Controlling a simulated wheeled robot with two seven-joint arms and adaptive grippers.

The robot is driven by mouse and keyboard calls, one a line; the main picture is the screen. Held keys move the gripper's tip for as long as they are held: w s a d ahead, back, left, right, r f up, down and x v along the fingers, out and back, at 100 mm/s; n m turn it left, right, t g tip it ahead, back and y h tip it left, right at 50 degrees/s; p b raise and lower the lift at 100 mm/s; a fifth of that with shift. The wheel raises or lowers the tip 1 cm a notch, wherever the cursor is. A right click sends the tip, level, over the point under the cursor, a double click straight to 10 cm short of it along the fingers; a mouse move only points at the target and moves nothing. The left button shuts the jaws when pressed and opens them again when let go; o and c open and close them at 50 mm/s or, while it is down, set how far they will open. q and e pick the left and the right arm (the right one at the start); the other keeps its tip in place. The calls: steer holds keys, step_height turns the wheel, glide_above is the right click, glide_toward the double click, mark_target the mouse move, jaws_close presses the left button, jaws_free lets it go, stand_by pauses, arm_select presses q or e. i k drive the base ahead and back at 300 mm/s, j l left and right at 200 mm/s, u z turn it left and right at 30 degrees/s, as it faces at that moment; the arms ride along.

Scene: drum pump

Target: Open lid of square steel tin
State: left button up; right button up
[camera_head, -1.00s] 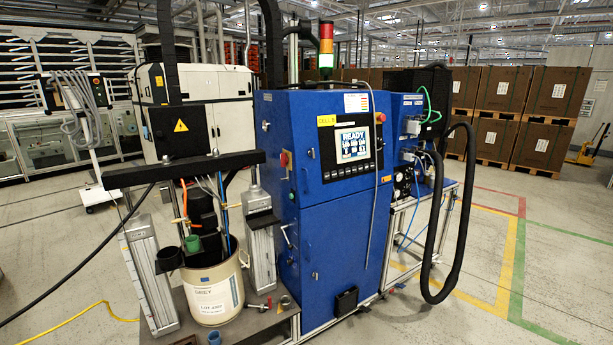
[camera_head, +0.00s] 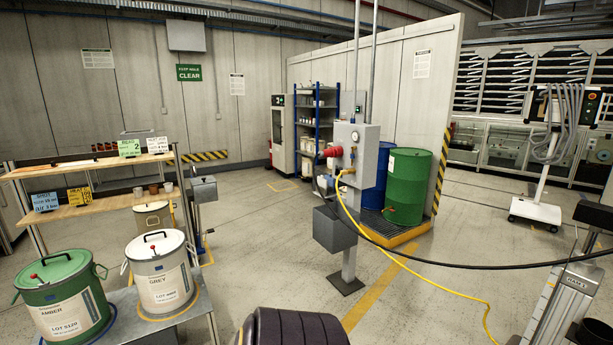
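A small square grey steel box (camera_head: 203,190) with a flat top stands on a post to the right of the shelves. It looks like a steel tin, but I cannot be sure that it is the one in the task. Its top appears closed, and it is too small to make out a lid seam. Neither of my grippers shows in this view. A dark ribbed shape at the bottom centre may be part of me.
A green AMBER pail (camera_head: 66,294) and a white GREY pail (camera_head: 161,272) stand on a low bench at the left. Wooden shelves (camera_head: 95,165) are behind. A grey post (camera_head: 349,195) trails a yellow hose. Open floor lies between.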

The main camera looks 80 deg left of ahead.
mark_target(194, 181)
steer(key=u, duration=3.5)
